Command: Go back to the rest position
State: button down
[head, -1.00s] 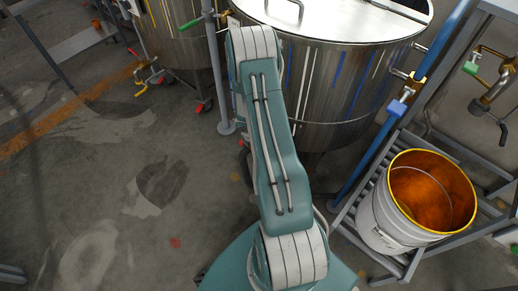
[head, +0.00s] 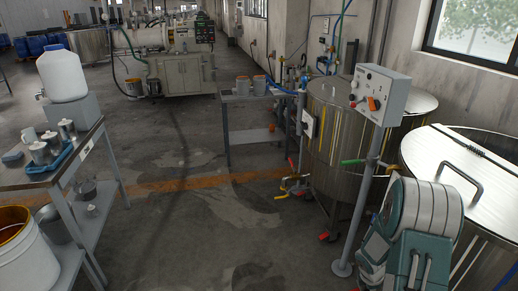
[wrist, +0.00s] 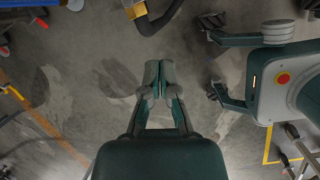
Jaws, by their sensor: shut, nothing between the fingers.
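My gripper (wrist: 159,82) shows in the wrist view, pointing down over the bare floor. Its two fingers are together with nothing between them. In the head view my folded arm stands at the lower right, in front of a steel tank; the gripper itself is not seen there. In the wrist view part of my own body and legs shows at the right.
Two steel tanks (head: 462,172) (head: 345,140) stand at the right, with a control box (head: 378,95) on a post before them. A steel table (head: 88,160) with cans and a white jug (head: 62,75) is at the left. The floor (head: 190,225) between is clear.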

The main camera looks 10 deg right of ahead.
jog(key=s+a+r+m+t, duration=0.1)
jog(key=a+r+m, duration=0.4)
jog(key=r, duration=0.7)
jog(key=s+a+r+m+t, duration=0.1)
jog(key=a+r+m, duration=0.2)
jog(key=a+r, duration=0.7)
jog(key=s+a+r+m+t+y, duration=0.3)
jog(key=s+a+r+m, duration=0.4)
jog(key=s+a+r, duration=0.4)
jog(key=s+r, duration=0.3)
jog(key=s, duration=0.1)
jog(key=shift+s+a, duration=0.4)
